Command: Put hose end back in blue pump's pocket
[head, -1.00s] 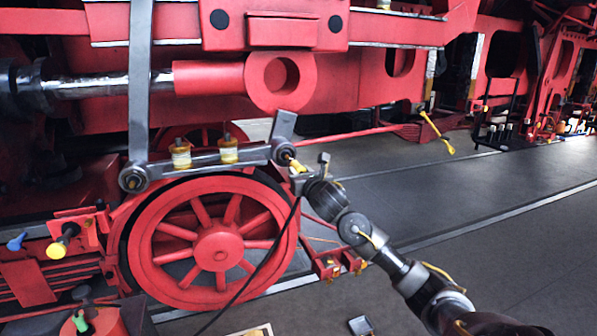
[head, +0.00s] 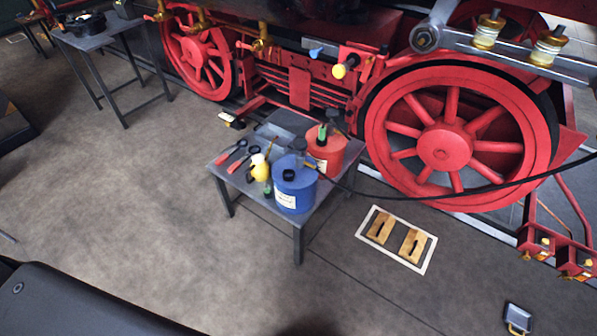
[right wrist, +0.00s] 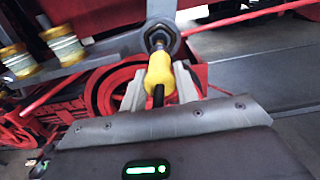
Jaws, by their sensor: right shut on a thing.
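The blue pump (head: 295,190) is a blue can with a dark top, standing on a small grey table (head: 262,204). A black hose (head: 440,200) runs from it across the red wheel and out of the head view's right edge. I cannot make out its pocket clearly. In the right wrist view, my right gripper (right wrist: 160,86) is shut on the yellow hose end (right wrist: 160,72). The hose end points at the grey rod's bolt (right wrist: 158,40); whether they touch I cannot tell. My left gripper is not in view.
A red can (head: 328,152), a yellow bottle (head: 260,168) and red-handled tools (head: 237,158) share the small table. A white-framed board (head: 396,240) lies on the floor. The large red wheel (head: 445,148) stands at the right. Floor left of the table is clear.

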